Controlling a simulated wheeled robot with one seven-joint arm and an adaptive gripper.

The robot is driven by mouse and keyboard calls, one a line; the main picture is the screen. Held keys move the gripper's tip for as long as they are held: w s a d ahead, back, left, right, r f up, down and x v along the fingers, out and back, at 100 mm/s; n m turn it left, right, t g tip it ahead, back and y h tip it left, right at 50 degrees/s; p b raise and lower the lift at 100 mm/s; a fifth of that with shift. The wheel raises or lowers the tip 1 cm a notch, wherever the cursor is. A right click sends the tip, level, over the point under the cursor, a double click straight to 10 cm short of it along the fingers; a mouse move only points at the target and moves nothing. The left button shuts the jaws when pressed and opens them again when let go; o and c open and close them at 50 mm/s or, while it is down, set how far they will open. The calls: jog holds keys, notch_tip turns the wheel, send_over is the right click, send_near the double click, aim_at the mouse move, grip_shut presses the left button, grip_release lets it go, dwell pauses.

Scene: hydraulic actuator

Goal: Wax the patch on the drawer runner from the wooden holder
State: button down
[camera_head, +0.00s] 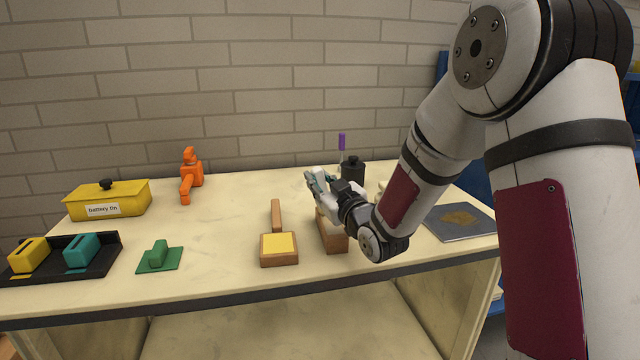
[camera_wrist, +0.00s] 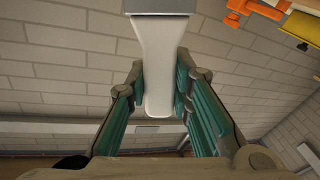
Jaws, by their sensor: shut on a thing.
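In the head view my gripper (camera_head: 318,182) is at the middle of the table, above and beside a wooden block (camera_head: 334,239), perhaps the wooden holder; my arm hides part of it. In the wrist view my gripper (camera_wrist: 160,105) is shut on a white tapered piece (camera_wrist: 157,60) with a grey end (camera_wrist: 158,6). The piece lies between the teal finger pads. Whether it still touches the block cannot be told. A grey plate (camera_head: 440,226) with a brown patch (camera_head: 460,218) lies at the right of the table, apart from my gripper.
A wooden piece with a yellow pad (camera_head: 279,245) lies left of the block. A dark jar (camera_head: 353,167) stands behind my gripper. An orange tool (camera_head: 190,178), a yellow battery tin (camera_head: 108,200), a green piece (camera_head: 159,256) and a black tray (camera_head: 48,268) are at the left.

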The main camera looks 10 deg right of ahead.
jog(key=shift+w, duration=0.65)
jog(key=shift+s+b, duration=0.45)
jog(key=shift+s, duration=0.75)
jog(key=shift+w+b, duration=0.5)
jog(key=shift+w, duration=0.7)
jog(key=shift+s, duration=1.15)
jog(key=shift+w+b, duration=0.6)
jog(key=shift+b, duration=0.05)
jog(key=shift+s, duration=0.1)
jog(key=shift+s+f+b, duration=0.1)
jog(key=shift+s+b, duration=0.45)
jog(key=shift+s, duration=1.35)
